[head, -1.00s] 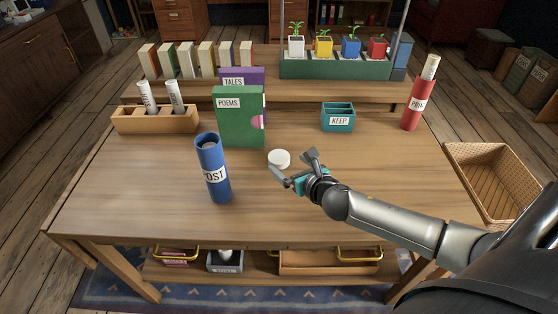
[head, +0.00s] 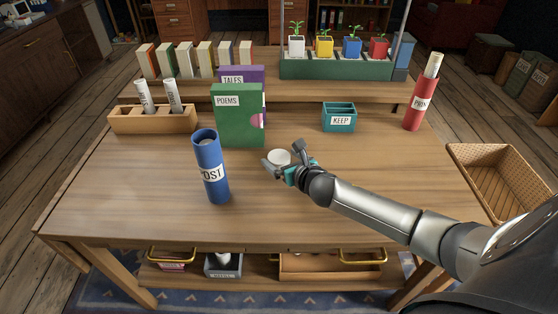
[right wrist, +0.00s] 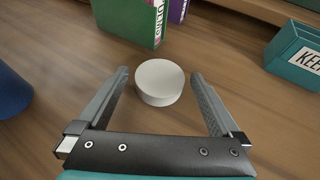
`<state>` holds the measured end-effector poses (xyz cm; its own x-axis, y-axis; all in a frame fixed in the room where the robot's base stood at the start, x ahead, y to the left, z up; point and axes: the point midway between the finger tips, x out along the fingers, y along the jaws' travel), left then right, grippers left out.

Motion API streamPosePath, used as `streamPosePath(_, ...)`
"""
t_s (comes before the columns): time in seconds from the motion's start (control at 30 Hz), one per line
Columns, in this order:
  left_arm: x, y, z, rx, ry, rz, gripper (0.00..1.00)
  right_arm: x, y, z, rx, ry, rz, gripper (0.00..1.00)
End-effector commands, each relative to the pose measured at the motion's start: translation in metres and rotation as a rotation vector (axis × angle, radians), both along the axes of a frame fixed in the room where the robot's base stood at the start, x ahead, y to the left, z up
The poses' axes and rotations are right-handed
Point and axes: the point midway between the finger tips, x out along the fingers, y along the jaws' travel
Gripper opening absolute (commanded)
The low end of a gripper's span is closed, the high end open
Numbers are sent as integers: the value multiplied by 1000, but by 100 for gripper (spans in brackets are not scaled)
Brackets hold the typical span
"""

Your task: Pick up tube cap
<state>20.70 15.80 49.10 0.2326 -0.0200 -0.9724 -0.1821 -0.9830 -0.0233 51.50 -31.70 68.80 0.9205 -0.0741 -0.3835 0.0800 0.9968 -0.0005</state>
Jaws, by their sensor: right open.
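The tube cap (head: 279,157) is a small white round disc lying flat on the wooden table, right of the blue POST tube (head: 211,168). It also shows in the right wrist view (right wrist: 160,82), between the fingertips and slightly beyond them. My right gripper (head: 283,158) is open, with one finger on each side of the cap and nothing held. In the right wrist view the gripper (right wrist: 160,78) has a clear gap between each finger and the cap. My left gripper is not in view.
A green POEMS book (head: 238,117) stands just behind the cap. A teal KEEP box (head: 339,118) is behind right, and a red tube (head: 420,104) stands at the far right. A wooden holder (head: 153,122) is at left. The table front is clear.

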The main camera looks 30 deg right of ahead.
Motion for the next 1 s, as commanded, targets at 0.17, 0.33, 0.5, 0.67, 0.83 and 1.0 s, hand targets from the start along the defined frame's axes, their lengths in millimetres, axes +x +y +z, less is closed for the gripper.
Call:
streamPosePath(0.17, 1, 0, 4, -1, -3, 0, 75, 4, 0, -1, 1, 0, 0, 100)
streamPosePath(0.33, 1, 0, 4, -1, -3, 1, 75, 4, 0, -1, 1, 0, 0, 100)
streamPosePath(0.5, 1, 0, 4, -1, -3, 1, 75, 4, 0, -1, 1, 0, 0, 82)
streamPosePath(0.67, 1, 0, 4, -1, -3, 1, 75, 4, 0, -1, 1, 0, 0, 64)
streamPosePath(0.83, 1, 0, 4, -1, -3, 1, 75, 3, 0, -1, 1, 0, 0, 45)
streamPosePath(1.0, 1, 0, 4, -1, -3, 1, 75, 3, 0, -1, 0, 0, 0, 27)
